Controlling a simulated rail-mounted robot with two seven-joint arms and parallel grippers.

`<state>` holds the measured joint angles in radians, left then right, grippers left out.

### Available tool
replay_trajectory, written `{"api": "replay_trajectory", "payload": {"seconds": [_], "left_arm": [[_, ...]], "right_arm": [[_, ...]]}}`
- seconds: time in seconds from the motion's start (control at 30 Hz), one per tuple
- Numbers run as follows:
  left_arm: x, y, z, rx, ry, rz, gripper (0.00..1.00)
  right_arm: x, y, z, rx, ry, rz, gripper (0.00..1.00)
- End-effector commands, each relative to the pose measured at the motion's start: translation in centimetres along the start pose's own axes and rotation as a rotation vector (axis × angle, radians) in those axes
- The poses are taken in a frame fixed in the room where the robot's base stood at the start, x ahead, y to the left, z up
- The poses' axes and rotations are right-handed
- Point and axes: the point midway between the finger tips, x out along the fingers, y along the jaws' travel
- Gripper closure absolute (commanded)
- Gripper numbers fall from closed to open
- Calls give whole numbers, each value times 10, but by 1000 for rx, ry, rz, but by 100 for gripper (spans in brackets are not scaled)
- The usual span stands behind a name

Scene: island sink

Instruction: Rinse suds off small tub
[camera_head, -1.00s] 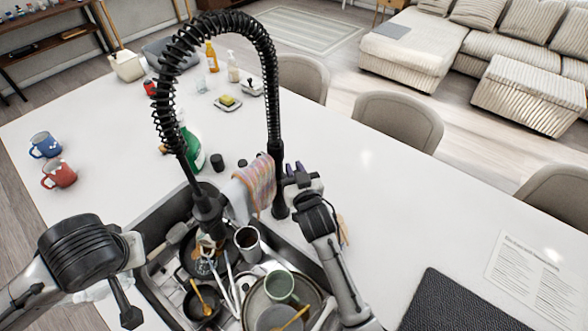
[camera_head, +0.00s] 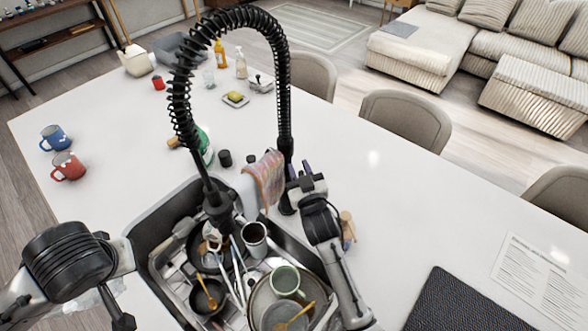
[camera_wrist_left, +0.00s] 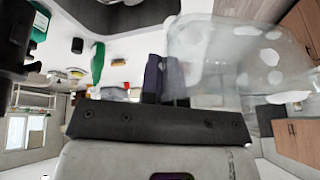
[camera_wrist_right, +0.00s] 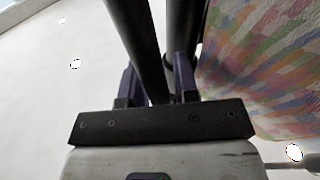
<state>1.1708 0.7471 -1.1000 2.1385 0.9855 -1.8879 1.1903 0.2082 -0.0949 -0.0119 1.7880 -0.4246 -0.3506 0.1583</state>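The small tub (camera_wrist_left: 245,60) is clear plastic with white suds patches on its walls; it fills the upper right of the left wrist view. My left gripper (camera_wrist_left: 164,78) has its dark fingers close together at the tub's edge and is shut on it. In the head view, only a clear part of the tub (camera_head: 112,300) shows beside my left arm, at the sink's left edge. My right gripper (camera_wrist_right: 157,85) has its fingers apart, with a black faucet part (camera_wrist_right: 145,50) between them. I cannot tell whether they touch it. The black spring faucet (camera_head: 283,110) arches over the sink.
The sink (camera_head: 150,235) is crowded with pans, plates, a green mug (camera_head: 285,280) and utensils. Blue (camera_head: 54,138) and red (camera_head: 67,166) mugs stand at left; a dark mat (camera_head: 460,305) lies at right. The right countertop is mostly clear.

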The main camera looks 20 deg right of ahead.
Motion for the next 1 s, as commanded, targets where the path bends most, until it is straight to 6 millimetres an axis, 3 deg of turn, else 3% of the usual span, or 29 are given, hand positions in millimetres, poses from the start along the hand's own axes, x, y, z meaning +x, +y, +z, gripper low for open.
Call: {"api": "replay_trajectory", "payload": {"seconds": [0.17,0.7,1.0], "left_arm": [[1,0,0,0,0,0,100],[8,1,3,0,0,0,100],[9,1,4,0,0,0,100]], "right_arm": [[-9,0,0,0,1,0,72],[-100,0,1,1,-1,0,72],[-119,0,0,0,0,0,72]]}}
